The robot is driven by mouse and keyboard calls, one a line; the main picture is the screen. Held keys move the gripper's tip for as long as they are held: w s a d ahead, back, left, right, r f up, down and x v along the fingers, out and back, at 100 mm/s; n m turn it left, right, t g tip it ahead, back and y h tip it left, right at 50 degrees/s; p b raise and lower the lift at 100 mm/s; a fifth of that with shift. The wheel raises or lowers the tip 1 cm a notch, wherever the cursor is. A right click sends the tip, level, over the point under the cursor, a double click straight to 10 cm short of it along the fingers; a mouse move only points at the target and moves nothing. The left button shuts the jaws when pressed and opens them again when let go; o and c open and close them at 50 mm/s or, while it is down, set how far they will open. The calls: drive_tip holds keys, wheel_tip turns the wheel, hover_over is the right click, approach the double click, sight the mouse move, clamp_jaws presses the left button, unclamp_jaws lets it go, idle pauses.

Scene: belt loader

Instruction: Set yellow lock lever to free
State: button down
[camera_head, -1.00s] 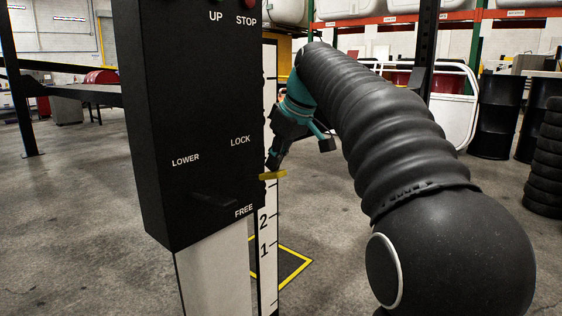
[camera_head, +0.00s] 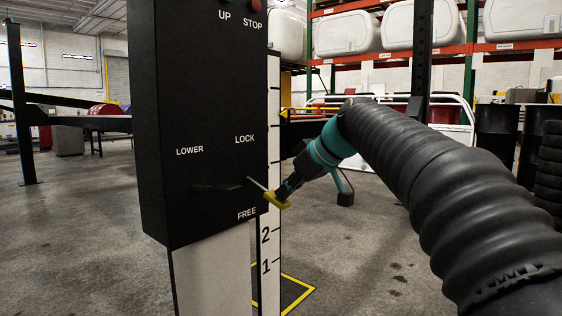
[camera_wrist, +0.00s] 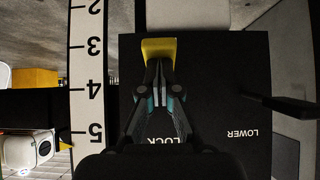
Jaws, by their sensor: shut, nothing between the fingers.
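The yellow lock lever (camera_head: 277,201) sticks out from the black control box, its thin rod slanting down and right to a yellow end. The yellow end sits a little above the height of the FREE label (camera_head: 247,214) and well below the LOCK label (camera_head: 245,139). My gripper (camera_head: 284,191) is shut, with its fingertips at the top of the yellow end, seemingly touching it. In the wrist view the shut fingertips (camera_wrist: 158,72) lie against or just beside the yellow end (camera_wrist: 158,48); exact contact cannot be told.
The black control box (camera_head: 195,110) has a dark LOWER lever (camera_head: 216,187) left of the lock lever, and UP and STOP buttons on top. A white numbered scale (camera_head: 273,120) stands right behind the box.

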drive_tip(key=shift+f, duration=0.6)
drive_tip(key=p+v, duration=0.3)
drive_tip(key=v, duration=1.1)
drive_tip(key=shift+s+f, duration=0.25)
drive_tip(key=shift+f, duration=0.1)
drive_tip(key=shift+d, duration=0.1)
